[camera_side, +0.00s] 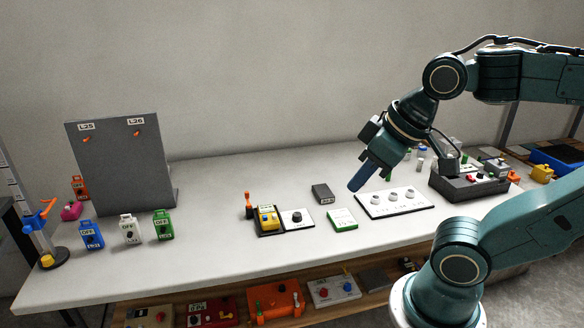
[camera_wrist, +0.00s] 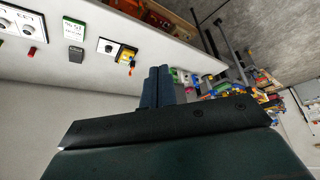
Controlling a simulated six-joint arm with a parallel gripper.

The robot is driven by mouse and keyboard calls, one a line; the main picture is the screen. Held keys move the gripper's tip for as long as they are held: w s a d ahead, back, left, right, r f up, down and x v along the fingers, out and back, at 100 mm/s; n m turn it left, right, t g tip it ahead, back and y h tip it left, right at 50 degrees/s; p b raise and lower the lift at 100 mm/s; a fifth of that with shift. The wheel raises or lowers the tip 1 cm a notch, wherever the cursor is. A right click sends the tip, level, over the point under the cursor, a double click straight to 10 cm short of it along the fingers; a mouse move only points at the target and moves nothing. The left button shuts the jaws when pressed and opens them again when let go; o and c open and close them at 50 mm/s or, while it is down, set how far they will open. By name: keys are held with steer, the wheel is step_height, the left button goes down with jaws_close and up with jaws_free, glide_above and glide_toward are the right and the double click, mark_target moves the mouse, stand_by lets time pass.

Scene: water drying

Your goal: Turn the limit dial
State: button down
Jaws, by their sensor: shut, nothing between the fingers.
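A small white panel with a single dark dial (camera_side: 297,217) lies on the table beside a yellow box; the dial also shows in the wrist view (camera_wrist: 109,46). A larger white panel (camera_side: 372,208) with three pale round knobs lies to its right, and its edge shows in the wrist view (camera_wrist: 22,30). The labels are too small to read, so I cannot tell which one is the limit dial. My gripper (camera_side: 355,186) is shut and empty, tilted down to the left above the table behind the three-knob panel. Its blue fingers are together in the wrist view (camera_wrist: 156,86).
A yellow box (camera_side: 268,218), a green-edged box (camera_side: 342,219) and a grey box (camera_side: 323,193) stand near the dials. A dark control box (camera_side: 468,184) is at right. A grey upright board (camera_side: 122,155) and several padlocks stand at left. The table's left middle is clear.

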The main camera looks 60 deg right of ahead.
steer(key=c, duration=1.4)
jaws_free()
steer(key=shift+w, duration=0.15)
steer(key=o, duration=0.3)
steer(key=shift+w+d+r, duration=0.1)
steer(key=shift+w+r, duration=0.05)
steer(key=shift+w, duration=0.1)
steer(key=w+d+f+n+g, duration=0.1)
steer(key=w+d+f+g, duration=0.1)
steer(key=w+d, duration=0.55)
steer(key=w+d+f+g, duration=0.1)
steer(key=w+d, duration=0.3)
steer(key=w, duration=0.7)
steer(key=w+d+f+g, duration=0.1)
steer(key=w+d+f, duration=0.1)
steer(key=d+f, duration=0.3)
steer(key=w+d+f, duration=0.3)
steer(key=d+f, duration=0.2)
steer(key=f, duration=0.2)
steer(key=w+d+f+n+g, duration=0.1)
steer(key=w+d+f, duration=0.1)
steer(key=d+f, duration=0.3)
steer(key=shift+w+d+f+g, duration=0.2)
steer(key=shift+w+f+g, duration=0.15)
steer(key=shift+f, duration=0.35)
